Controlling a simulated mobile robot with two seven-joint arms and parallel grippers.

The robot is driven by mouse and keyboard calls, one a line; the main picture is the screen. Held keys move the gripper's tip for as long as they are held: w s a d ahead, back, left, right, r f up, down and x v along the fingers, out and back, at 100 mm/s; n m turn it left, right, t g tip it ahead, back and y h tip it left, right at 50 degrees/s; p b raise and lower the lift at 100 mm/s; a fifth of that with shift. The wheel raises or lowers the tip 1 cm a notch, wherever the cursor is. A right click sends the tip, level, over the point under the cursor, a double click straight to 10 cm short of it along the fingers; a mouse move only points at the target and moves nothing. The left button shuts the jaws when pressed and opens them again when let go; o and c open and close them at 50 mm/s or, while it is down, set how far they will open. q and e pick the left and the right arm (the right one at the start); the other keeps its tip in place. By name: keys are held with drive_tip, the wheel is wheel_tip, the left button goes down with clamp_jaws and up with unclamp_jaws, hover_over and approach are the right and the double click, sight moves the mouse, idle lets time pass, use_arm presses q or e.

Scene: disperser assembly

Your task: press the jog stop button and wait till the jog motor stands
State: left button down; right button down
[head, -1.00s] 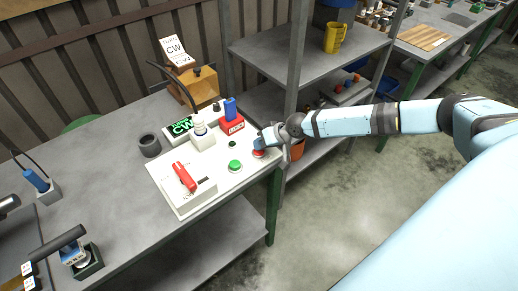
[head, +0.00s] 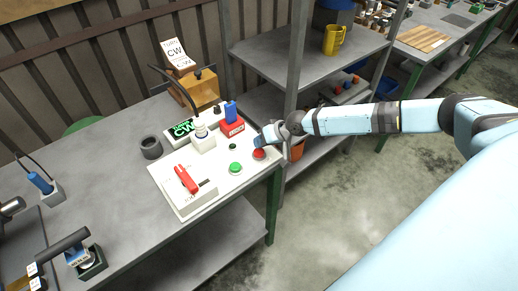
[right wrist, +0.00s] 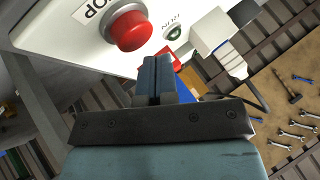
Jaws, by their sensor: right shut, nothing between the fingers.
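The red stop button (head: 259,154) sits at the right end of the white panel (head: 216,185) on the bench. It also shows large in the right wrist view (right wrist: 130,28), with lettering ending in "OP" beside it. My right gripper (head: 262,142) is shut and empty, just behind the button in the head view. In the right wrist view its closed fingertips (right wrist: 154,62) are close to the button and appear apart from it. A green button (head: 235,168) is left of the red one. A small dark green lamp (head: 232,146) shows behind them. The jog motor cannot be made out for certain. My left gripper is out of view.
A grey shelf rack (head: 290,50) is on the right.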

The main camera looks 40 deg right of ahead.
sight(260, 150)
drive_tip(key=shift+r+p, duration=0.55)
drive_tip(key=shift+r, duration=0.05)
wheel_tip(260, 150, up, 4)
drive_tip(key=p, duration=0.3)
drive_tip(key=shift+f, duration=0.1)
idle(0.5)
